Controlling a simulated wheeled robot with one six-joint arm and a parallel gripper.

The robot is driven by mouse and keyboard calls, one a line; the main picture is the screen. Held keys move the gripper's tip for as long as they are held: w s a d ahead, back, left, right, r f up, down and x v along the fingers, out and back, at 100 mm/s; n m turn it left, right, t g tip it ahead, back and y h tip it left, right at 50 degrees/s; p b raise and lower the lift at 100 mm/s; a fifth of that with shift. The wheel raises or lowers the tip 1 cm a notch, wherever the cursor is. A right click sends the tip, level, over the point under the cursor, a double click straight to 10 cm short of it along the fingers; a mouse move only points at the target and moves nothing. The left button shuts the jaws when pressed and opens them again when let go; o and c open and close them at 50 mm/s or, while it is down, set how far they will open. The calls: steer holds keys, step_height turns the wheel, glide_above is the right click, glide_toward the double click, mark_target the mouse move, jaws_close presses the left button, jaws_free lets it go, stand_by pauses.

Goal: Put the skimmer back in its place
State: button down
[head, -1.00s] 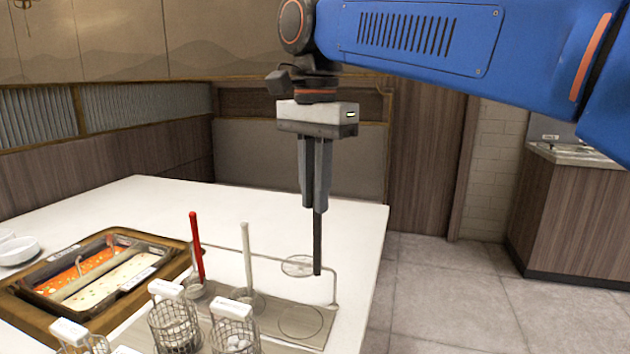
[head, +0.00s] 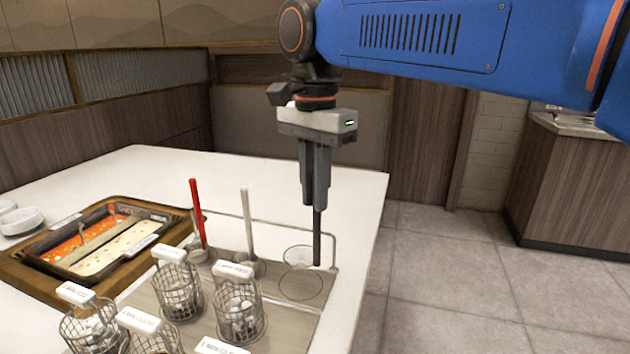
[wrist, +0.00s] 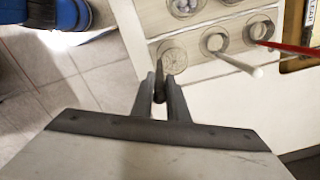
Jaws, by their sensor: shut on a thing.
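My gripper (head: 315,200) points straight down and is shut on the dark upright handle of the skimmer (head: 317,235). The skimmer's thin round head (head: 296,256) shows at the handle's lower end, to its left. An empty round outline (head: 300,286) is marked on the grey-brown rack board (head: 277,312), just in front of the head in the head view. The head appears close above the board; I cannot tell the exact gap. In the wrist view my gripper (wrist: 160,90) holds the dark handle, with a round patterned disc (wrist: 172,58) beyond it.
A red-handled utensil (head: 197,214) and a pale-handled one (head: 247,225) stand to the left. A thin wire rail (head: 333,245) runs around the board. Several labelled wire baskets (head: 237,305) stand in front. A divided hotpot (head: 100,245) is at left. The white counter behind is clear.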

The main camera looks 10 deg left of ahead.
steer(key=shift+f, duration=3.35)
steer(key=c, duration=0.8)
jaws_free()
steer(key=shift+c, duration=0.2)
steer(key=shift+r, duration=0.15)
steer(key=shift+r, duration=5.35)
